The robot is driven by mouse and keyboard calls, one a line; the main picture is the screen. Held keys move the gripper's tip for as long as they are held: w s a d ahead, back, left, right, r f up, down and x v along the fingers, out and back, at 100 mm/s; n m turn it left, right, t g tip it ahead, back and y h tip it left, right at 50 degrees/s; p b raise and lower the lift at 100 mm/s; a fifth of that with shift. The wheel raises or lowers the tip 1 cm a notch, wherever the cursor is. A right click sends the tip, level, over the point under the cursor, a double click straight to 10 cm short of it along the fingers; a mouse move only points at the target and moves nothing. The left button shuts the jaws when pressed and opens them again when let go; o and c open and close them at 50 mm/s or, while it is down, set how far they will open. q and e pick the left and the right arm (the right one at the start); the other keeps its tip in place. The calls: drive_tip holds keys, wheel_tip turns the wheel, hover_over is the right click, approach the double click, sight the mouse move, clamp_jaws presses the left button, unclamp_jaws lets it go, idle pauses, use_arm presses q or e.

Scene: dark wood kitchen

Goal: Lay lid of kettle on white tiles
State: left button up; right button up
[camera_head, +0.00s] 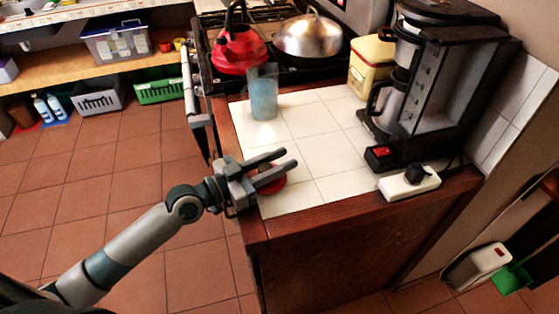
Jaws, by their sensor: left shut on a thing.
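The red kettle (238,52) with a black handle stands on the stove at the back. My left gripper (286,169) is over the front left part of the white tiles (340,150). It is shut on the red kettle lid (270,187), which is partly hidden by the fingers. The lid is at the left edge of the tiled area, and I cannot tell whether it touches the tiles. My right gripper is not in view.
A blue translucent cup (264,93) stands on the tiles behind the gripper. A coffee machine (435,85), a yellow container (371,66) and a white power strip (409,183) line the right side. A metal domed pan (308,37) is on the stove. The middle tiles are clear.

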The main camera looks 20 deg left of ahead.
sight(258, 172)
use_arm(q)
drive_tip(key=shift+f, duration=0.1)
drive_tip(key=o, duration=1.1)
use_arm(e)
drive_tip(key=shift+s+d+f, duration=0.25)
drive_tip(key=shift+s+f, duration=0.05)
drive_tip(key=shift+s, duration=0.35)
use_arm(q)
drive_tip(key=shift+s+a, duration=0.15)
drive_tip(key=shift+s, duration=0.05)
drive_tip(key=shift+s+a, duration=0.25)
drive_tip(key=b+v, duration=0.3)
drive_tip(key=v, duration=0.6)
drive_tip(key=shift+s, duration=0.1)
drive_tip(key=shift+b+v, duration=0.35)
drive_tip(key=shift+v, duration=0.45)
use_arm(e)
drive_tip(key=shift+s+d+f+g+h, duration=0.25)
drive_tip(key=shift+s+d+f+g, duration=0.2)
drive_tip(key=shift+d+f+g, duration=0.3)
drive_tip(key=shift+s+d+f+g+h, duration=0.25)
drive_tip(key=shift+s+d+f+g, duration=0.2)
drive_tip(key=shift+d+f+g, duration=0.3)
